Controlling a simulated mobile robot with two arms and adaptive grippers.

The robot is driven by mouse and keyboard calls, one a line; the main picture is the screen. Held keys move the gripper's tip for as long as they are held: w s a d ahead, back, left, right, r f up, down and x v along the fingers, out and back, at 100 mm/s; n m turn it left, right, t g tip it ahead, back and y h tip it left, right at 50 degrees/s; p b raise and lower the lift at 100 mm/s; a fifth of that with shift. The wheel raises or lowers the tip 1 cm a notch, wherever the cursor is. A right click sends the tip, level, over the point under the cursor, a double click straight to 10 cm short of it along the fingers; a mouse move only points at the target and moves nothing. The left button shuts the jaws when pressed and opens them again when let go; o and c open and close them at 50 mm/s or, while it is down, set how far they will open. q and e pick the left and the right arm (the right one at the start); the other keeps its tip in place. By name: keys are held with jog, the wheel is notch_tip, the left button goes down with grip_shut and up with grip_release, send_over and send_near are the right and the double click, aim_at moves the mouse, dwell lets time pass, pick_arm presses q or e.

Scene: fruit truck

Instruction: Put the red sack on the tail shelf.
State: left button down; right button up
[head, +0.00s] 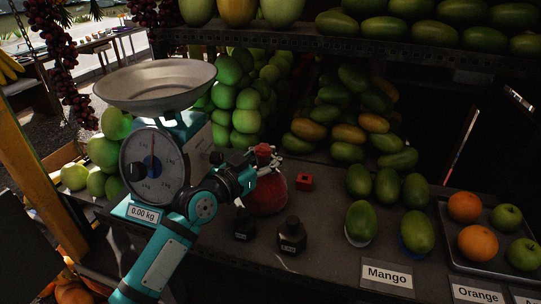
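The red sack (268,194) is a round, dark red bundle with a tied neck. It is near the middle of the head view, behind two black weights, low over the dark shelf (335,240). I cannot tell whether its bottom touches the shelf. My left gripper (262,160) is at the sack's neck, coming from the left. The gripper and wrist hide part of the sack's left side. My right gripper is not in view.
A scale (153,165) reading 0.00 kg stands left, close to my arm. Black weights (292,236) (244,224) stand in front of the sack, a small red block (305,182) to its right. Mangoes (362,222) and a fruit tray (485,262) occupy the right. An upper shelf (350,47) crosses above.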

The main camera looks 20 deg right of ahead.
pick_arm(q)
jog(key=c, duration=1.3)
grip_release()
jog(key=b+v, duration=0.2)
jog(key=v, duration=1)
jog(key=shift+b, duration=0.4)
